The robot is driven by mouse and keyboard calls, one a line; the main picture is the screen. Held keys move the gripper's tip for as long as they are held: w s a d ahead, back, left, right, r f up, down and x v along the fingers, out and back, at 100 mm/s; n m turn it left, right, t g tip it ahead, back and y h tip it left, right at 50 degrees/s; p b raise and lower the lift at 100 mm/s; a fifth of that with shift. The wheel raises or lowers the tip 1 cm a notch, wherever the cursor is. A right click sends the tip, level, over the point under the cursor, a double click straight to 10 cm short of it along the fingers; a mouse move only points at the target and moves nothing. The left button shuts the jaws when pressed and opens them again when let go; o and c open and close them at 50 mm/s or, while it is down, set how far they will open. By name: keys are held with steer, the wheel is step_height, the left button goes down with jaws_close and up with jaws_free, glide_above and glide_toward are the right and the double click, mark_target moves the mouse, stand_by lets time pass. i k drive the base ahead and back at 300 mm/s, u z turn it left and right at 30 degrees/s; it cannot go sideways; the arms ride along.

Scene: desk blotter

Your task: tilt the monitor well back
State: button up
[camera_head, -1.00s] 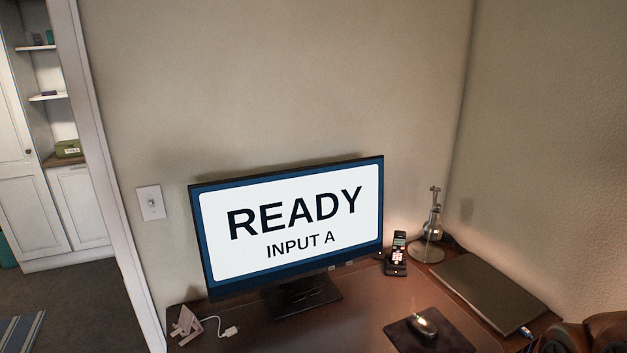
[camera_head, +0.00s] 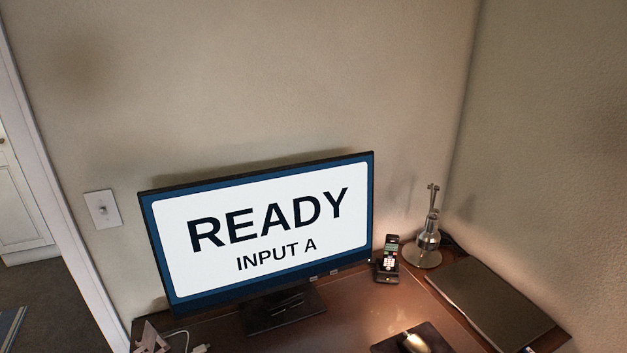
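The monitor (camera_head: 262,237) stands on the desk against the wall. Its lit screen has a blue border and a white panel reading "READY INPUT A". It rests on a dark flat stand base (camera_head: 284,311). The screen looks close to upright; its exact tilt is hard to tell from this view. Nothing touches it. My gripper is not in view.
On the brown desk (camera_head: 350,305), a phone in its dock (camera_head: 388,260), a metal lamp (camera_head: 428,240) and a dark closed laptop (camera_head: 497,300) are to the right. A mouse (camera_head: 415,343) is at the front. A light switch (camera_head: 102,209) is on the wall.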

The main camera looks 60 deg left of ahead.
mark_target(217, 242)
steer(key=z, duration=0.15)
steer(key=k, duration=1.7)
steer(key=u, duration=3.65)
steer(key=i, duration=2.05)
steer(key=z, duration=1.95)
